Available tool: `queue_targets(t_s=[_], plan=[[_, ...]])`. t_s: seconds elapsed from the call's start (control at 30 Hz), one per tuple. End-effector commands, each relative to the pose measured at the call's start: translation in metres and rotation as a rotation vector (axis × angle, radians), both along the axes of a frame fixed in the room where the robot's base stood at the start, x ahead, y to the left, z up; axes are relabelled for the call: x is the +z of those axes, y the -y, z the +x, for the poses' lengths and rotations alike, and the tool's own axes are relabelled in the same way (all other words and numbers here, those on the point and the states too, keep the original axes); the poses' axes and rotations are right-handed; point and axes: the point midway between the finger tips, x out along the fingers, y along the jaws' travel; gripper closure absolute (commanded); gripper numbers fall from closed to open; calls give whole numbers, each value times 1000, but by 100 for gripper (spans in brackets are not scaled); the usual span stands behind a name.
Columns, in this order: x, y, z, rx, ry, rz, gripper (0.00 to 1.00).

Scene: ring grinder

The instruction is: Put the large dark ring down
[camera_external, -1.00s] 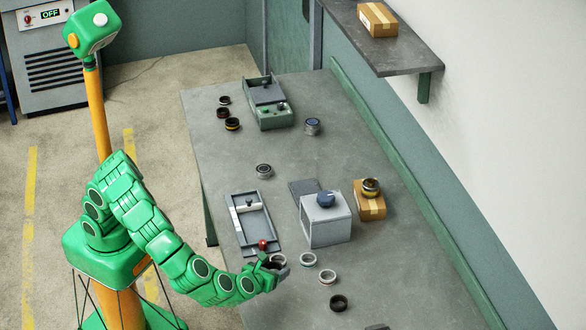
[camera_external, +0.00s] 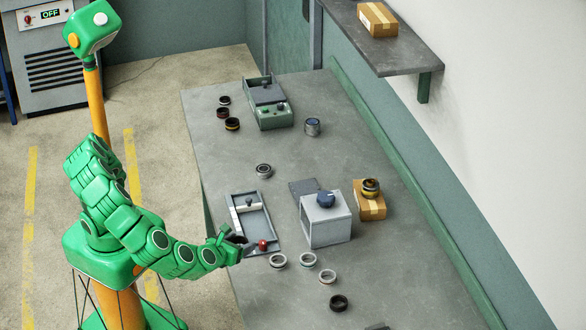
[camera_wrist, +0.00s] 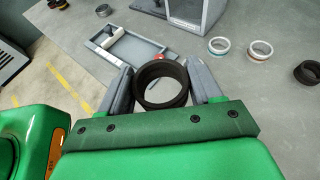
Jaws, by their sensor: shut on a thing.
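The large dark ring (camera_wrist: 162,70) is between the two grey fingers of my gripper (camera_wrist: 160,84) in the wrist view, with a finger against each side. The gripper is shut on it. In the external view my gripper (camera_external: 242,242) is at the left edge of the bench, beside the near end of a shallow grey tray (camera_external: 268,220) and its red knob (camera_external: 263,245). The ring is mostly hidden by the fingers there. I cannot tell how high the ring is above the bench.
Light rings (camera_external: 278,261) (camera_external: 308,259) (camera_external: 328,277) and another dark ring (camera_external: 339,303) lie right of my gripper. A grey box with a blue knob (camera_external: 326,226) stands beyond the tray. A cardboard box (camera_external: 370,208) bears stacked rings.

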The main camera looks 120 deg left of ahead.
Motion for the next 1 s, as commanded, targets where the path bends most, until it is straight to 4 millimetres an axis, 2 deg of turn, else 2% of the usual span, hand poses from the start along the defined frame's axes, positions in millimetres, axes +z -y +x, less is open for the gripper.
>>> queue_targets(t_s=[0.17, 0.37, 0.57, 0.7, 0.9, 1.0], plan=[[-3, -7, 24, -19, -11, -9, 73], [-9, -29, 82, -60, -27, -23, 73], [-9, -67, 140, -87, -25, -27, 73], [-5, -101, 173, -93, -13, -23, 73], [0, -142, 203, -94, -2, -9, 73], [3, -154, 210, -92, 2, -4, 73]])
